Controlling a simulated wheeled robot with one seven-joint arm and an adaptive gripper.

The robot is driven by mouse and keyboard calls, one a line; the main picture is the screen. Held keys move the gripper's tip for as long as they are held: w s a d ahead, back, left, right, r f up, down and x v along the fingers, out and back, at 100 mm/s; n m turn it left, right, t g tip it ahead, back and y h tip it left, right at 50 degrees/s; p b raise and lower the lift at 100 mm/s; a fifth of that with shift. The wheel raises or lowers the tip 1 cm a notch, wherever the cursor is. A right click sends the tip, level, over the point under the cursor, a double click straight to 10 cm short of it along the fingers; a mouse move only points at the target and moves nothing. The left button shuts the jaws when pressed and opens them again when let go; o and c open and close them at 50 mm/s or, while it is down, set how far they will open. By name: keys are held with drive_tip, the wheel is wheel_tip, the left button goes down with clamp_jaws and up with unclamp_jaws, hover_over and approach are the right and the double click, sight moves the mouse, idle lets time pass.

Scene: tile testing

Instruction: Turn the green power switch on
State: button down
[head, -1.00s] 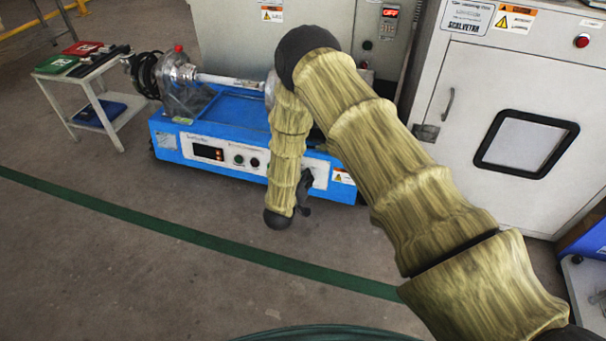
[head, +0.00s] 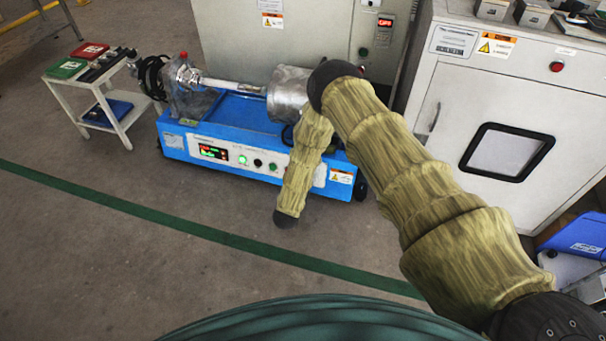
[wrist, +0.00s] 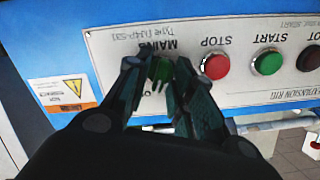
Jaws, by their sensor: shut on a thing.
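The green power switch (wrist: 161,70) sits under the upside-down MAINS label on the white panel in the wrist view. My gripper (wrist: 158,76) has a dark finger on each side of it and is shut on it. The fingers cover parts of the switch, so its exact position is hard to read. In the head view my arm hides the switch and my gripper. The blue test machine (head: 230,110) shows a lit display (head: 213,151) and a glowing green light (head: 242,159) on its front.
A red STOP button (wrist: 215,66) and a green START button (wrist: 267,62) sit beside the switch. A white cabinet (head: 455,110) stands at right and a small white table (head: 118,118) at left. The floor in front, with a green line (head: 150,208), is clear.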

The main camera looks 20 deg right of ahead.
drive_tip(key=shift+m+p, duration=1.2)
drive_tip(key=shift+m, duration=1)
drive_tip(key=c, duration=1.5)
unclamp_jaws()
drive_tip(key=shift+f, duration=0.1)
drive_tip(key=shift+c, duration=0.2)
drive_tip(key=v, duration=1.2)
drive_tip(key=shift+d, duration=0.15)
drive_tip(key=shift+s, duration=0.15)
drive_tip(key=shift+s+f+y, duration=0.1)
drive_tip(key=shift+y, duration=0.2)
